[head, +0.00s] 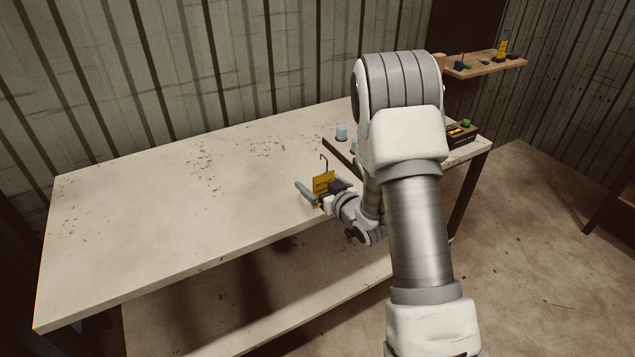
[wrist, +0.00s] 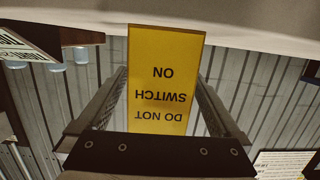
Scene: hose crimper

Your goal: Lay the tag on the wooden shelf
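The tag (head: 323,182) is a yellow plate with a thin dark hook above it. In the wrist view the tag (wrist: 166,60) reads "DO NOT SWITCH ON", upside down in the picture. My gripper (head: 322,190) has one finger at each side edge of the tag and appears shut on it. In the wrist view the fingers of my gripper (wrist: 163,85) flank the tag. It is held near the workbench's front edge; its height above the top is unclear. The wooden shelf (head: 476,69) is on the back wall at the upper right, away from my gripper.
The shelf bears a yellow sign (head: 502,48) and several small items. A dark box with a green button (head: 462,133) stands at the right end of the workbench (head: 140,225). Pale blue cylinders (head: 342,132) stand near its back edge. The bench's left side is clear.

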